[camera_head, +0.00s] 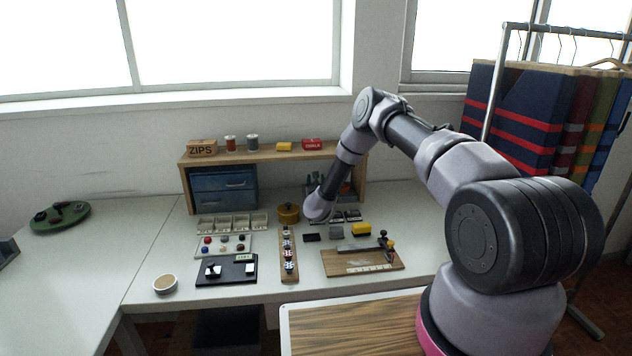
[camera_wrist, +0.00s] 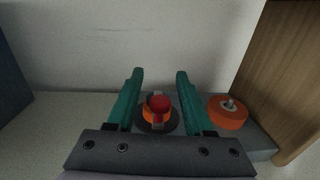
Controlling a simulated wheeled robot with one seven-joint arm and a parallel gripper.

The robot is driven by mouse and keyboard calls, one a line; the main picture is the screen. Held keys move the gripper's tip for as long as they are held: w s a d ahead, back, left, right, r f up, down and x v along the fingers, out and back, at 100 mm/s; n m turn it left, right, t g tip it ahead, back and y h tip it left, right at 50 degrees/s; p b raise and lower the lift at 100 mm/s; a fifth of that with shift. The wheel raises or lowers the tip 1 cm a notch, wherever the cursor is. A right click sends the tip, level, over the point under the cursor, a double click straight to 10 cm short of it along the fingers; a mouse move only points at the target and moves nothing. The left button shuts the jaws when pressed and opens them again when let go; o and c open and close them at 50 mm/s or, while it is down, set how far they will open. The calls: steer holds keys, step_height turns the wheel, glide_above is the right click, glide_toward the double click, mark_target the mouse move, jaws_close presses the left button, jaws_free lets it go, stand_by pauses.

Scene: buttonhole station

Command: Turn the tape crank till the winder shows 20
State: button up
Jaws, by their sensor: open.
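In the wrist view my gripper (camera_wrist: 159,73) is open, with its two teal fingers apart. A red knob (camera_wrist: 159,102) shows between the fingers, above an orange and dark round part; I cannot tell whether a finger touches it. It looks like the crank of the tape winder. An orange disc (camera_wrist: 229,114) with a metal pin sits to its right, outside the right finger, on a grey base (camera_wrist: 262,142). No winder number is readable.
The wooden shelf (camera_head: 270,153) spans above, and its side panel (camera_wrist: 283,75) stands close on the right in the wrist view. Blue drawers (camera_head: 224,187) stand left under it. A round brown tin (camera_head: 288,213), button trays (camera_head: 232,224) and a wooden board (camera_head: 362,262) lie in front.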

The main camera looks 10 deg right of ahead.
steer(key=s, duration=0.7)
steer(key=s+a, duration=0.1)
steer(key=s, duration=0.2)
steer(key=shift+s, duration=0.35)
steer(key=shift+s, duration=0.1)
